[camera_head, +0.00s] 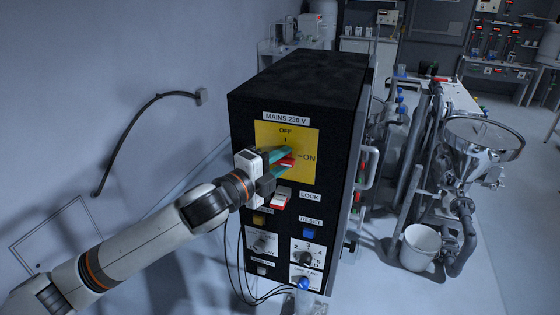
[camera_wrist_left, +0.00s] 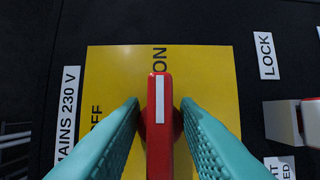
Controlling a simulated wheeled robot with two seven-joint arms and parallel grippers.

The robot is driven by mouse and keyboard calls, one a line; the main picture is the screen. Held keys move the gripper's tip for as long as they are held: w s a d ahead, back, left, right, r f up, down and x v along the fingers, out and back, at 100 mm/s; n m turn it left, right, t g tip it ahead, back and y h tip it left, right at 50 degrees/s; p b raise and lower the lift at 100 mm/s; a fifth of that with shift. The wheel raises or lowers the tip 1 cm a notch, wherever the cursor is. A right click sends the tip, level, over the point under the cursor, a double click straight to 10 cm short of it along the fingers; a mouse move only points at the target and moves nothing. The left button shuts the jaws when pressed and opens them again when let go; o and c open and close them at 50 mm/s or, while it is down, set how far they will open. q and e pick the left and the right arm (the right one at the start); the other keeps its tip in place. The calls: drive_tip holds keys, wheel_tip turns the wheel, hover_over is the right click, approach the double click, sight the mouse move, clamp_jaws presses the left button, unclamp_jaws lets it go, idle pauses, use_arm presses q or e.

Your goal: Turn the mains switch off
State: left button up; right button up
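The mains switch is a red handle with a white stripe (camera_wrist_left: 160,120) on a yellow plate (camera_wrist_left: 105,65). The handle points at the ON mark; OFF is at the plate's top in the head view. The red handle (camera_head: 287,162) is partly hidden there by my left gripper (camera_head: 280,158). In the left wrist view the two teal fingers of my left gripper (camera_wrist_left: 160,112) stand either side of the handle, with a yellow gap showing on each side, so it is open around it. My right gripper is not in view.
A red and white lever (camera_head: 280,201) by the LOCK label sits just below the plate. A blue RESET button (camera_head: 309,233) and knobs (camera_head: 306,257) are lower on the black cabinet (camera_head: 300,85). A steel hopper (camera_head: 485,140) and white bucket (camera_head: 420,247) stand at the right.

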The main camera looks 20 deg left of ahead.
use_arm(q)
drive_tip(key=shift+f+b, duration=0.15)
drive_tip(key=shift+b, duration=0.25)
drive_tip(key=n+t+b, duration=0.1)
drive_tip(key=n+b, duration=0.1)
drive_tip(key=n, duration=0.1)
drive_tip(key=shift+f+b, duration=0.2)
drive_tip(key=shift+b, duration=0.2)
drive_tip(key=n+t+b, duration=0.1)
drive_tip(key=n+b, duration=0.1)
drive_tip(key=n, duration=0.1)
drive_tip(key=n+t+b, duration=0.1)
drive_tip(key=n+b, duration=0.1)
drive_tip(key=n, duration=0.1)
drive_tip(key=shift+r+y, duration=0.1)
drive_tip(key=shift+y, duration=0.2)
drive_tip(key=n+t+y+b, duration=0.1)
drive_tip(key=n, duration=0.2)
drive_tip(key=n+t+y, duration=0.1)
drive_tip(key=n, duration=0.2)
drive_tip(key=shift+n+y+b, duration=0.3)
drive_tip(key=shift+b, duration=0.05)
drive_tip(key=shift+r+n+t+y, duration=0.1)
drive_tip(key=shift+n+t+y, duration=0.15)
drive_tip(key=shift+n+y, duration=1)
drive_tip(key=shift+r+n+t+y, duration=0.1)
drive_tip(key=shift+n+t+y, duration=0.25)
drive_tip(key=shift+n, duration=1.7)
drive_tip(key=o, duration=0.6)
